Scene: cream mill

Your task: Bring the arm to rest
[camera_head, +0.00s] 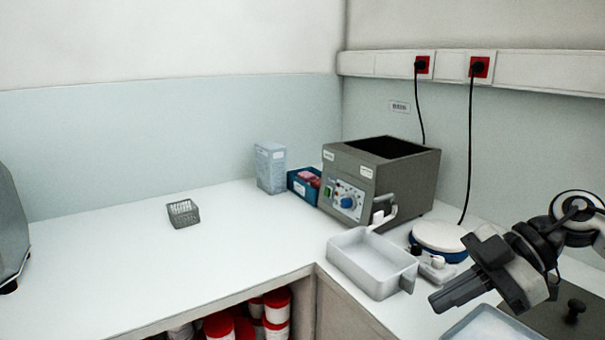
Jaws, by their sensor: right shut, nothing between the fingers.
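My right gripper (436,304) is shut and empty. It points down and to the left above the right part of the white counter, just right of a grey-white tray. Its dark arm (545,243) comes in from the right edge. My left gripper is not in the picture.
The pale tray (373,262) stands in front of the grey mill (385,178). A round white-and-blue device (438,236) is behind my gripper. A box (270,167), a blue bin (298,188) and a small grey basket (183,213) stand farther left. The left counter is mostly clear.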

